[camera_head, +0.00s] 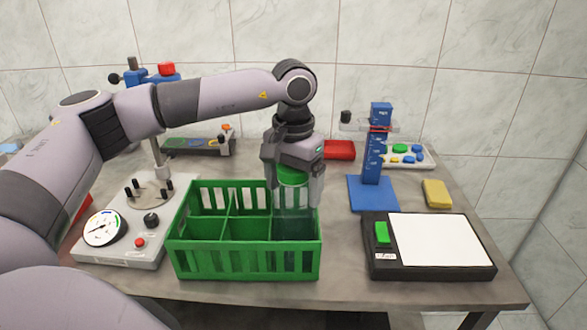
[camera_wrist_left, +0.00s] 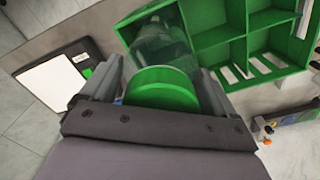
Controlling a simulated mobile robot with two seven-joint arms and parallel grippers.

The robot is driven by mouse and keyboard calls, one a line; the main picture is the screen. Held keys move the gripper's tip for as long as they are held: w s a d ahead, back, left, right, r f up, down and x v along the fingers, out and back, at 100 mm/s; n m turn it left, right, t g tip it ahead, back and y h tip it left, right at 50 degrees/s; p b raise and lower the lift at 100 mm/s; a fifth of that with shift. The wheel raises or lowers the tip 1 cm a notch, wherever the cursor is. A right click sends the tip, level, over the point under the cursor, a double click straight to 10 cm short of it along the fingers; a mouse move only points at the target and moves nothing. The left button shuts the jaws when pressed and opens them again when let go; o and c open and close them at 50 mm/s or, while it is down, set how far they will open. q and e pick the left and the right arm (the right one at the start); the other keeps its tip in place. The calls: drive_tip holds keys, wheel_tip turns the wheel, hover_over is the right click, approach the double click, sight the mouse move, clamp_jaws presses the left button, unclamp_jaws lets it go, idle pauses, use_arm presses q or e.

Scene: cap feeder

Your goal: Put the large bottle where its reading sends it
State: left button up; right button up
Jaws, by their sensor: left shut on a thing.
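My left gripper (camera_head: 292,185) points down over the right end of the green crate (camera_head: 205,260) and is shut on the large bottle. The bottle is clear with a green cap (camera_head: 293,175). Its see-through body (camera_head: 293,222) is upright, with the lower part inside a right-hand compartment. I cannot tell whether it touches the crate floor. In the left wrist view the cap (camera_wrist_left: 160,88) sits between the fingers, with the clear body (camera_wrist_left: 160,45) beyond it in the crate (camera_wrist_left: 208,15). The crate's other visible compartments look empty. My right gripper is not in view.
A black scale (camera_head: 375,262) with a white plate stands at right. Behind it are a blue measuring stand (camera_head: 373,195), a yellow sponge (camera_head: 436,193), a red tray (camera_head: 340,150) and a tray of caps (camera_head: 428,160). A device with a dial (camera_head: 103,228) stands left of the crate.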

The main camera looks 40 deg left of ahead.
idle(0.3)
use_arm(q)
drive_tip(key=o, duration=1.8)
drive_tip(key=shift+f, duration=0.1)
wheel_tip(320, 180, up, 12)
drive_tip(key=shift+r, duration=0.1)
